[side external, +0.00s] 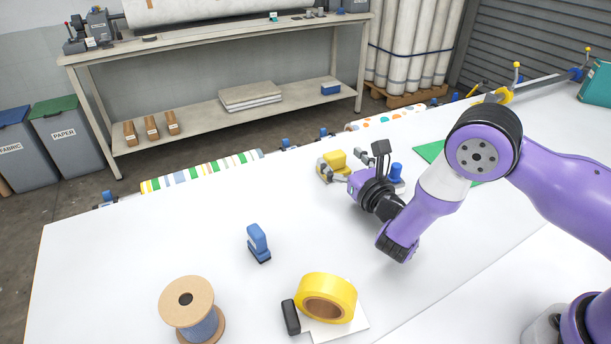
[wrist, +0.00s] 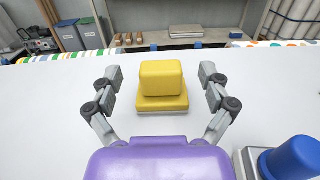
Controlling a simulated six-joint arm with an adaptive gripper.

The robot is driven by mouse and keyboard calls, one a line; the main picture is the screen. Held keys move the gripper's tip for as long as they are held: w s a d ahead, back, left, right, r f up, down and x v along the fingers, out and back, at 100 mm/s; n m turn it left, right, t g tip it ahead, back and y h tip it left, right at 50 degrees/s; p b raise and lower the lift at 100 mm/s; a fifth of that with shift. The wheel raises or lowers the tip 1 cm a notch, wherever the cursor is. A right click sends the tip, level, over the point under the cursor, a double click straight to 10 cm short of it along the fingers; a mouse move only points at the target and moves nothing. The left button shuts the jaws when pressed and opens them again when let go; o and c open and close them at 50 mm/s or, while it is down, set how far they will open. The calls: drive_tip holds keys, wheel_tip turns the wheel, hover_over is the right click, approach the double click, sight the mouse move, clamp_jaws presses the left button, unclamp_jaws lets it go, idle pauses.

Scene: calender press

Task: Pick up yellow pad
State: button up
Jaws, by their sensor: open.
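The yellow pad (wrist: 162,78) stands on the white table, a yellow block on a wider yellow base with a grey underside. In the wrist view it sits between and just beyond the two open fingers of my gripper (wrist: 161,88), with clear gaps on both sides. In the side external view the yellow pad (side external: 334,161) is partly hidden by my gripper (side external: 331,173), which is low over the table. My gripper is open and empty. I cannot tell exactly how far the fingertips reach along the pad.
A blue-knobbed tool (side external: 396,172) stands close beside my gripper, with a green sheet (side external: 430,151) behind. The table's left middle (side external: 150,240) is clear.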

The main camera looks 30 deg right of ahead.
drive_tip(key=shift+w+f, duration=0.1)
drive_tip(key=shift+f, duration=0.2)
drive_tip(key=shift+w, duration=2.4)
drive_tip(key=shift+d, duration=0.1)
drive_tip(key=c, duration=1.3)
drive_tip(key=shift+c, duration=0.5)
drive_tip(key=shift+r, duration=0.1)
